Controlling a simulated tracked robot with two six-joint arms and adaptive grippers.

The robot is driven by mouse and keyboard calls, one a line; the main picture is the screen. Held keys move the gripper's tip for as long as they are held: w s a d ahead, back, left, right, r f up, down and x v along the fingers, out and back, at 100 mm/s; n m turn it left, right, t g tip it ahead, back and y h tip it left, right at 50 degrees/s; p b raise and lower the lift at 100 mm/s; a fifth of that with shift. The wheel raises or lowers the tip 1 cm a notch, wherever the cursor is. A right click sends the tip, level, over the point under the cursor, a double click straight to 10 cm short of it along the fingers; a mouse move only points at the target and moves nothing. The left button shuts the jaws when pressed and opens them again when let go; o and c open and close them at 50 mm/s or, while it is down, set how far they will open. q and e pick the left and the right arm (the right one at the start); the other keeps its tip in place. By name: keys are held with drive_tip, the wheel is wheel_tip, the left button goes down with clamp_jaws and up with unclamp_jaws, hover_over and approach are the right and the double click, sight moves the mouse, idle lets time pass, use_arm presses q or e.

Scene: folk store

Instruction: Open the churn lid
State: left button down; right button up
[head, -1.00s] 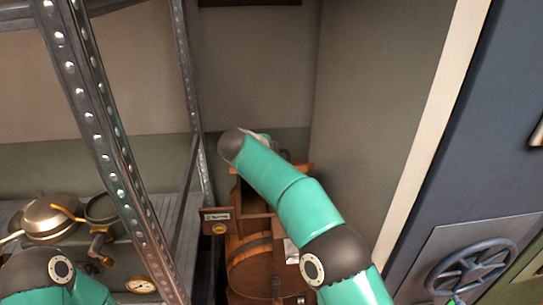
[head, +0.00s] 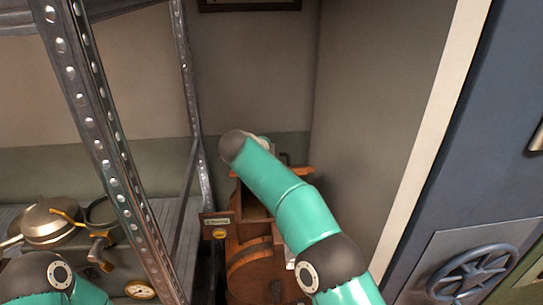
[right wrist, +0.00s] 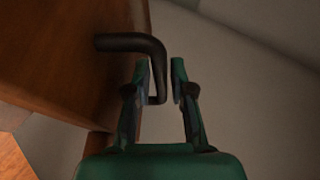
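The wooden churn (head: 258,270) stands in the corner beside the metal shelf, with a small sign (head: 217,221) at its upper left. My right arm crosses in front of it and hides much of its top, so I cannot tell how far the lid is open. In the right wrist view, a dark bent metal handle (right wrist: 130,42) sticks out beside a brown wooden surface (right wrist: 50,60). My right gripper (right wrist: 162,75) has its fingers on either side of the handle's downward end, with a narrow gap at the right finger. My left gripper is out of view; only its arm shows at lower left.
A metal shelf (head: 100,130) stands at left, holding pans (head: 47,222) and a small round dial (head: 140,289). A grey wall (head: 375,120) rises close to the right of the churn. A blue safe-like door with a handwheel (head: 473,273) stands at far right.

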drive_tip(key=v, duration=1.2)
drive_tip(key=shift+f, duration=0.1)
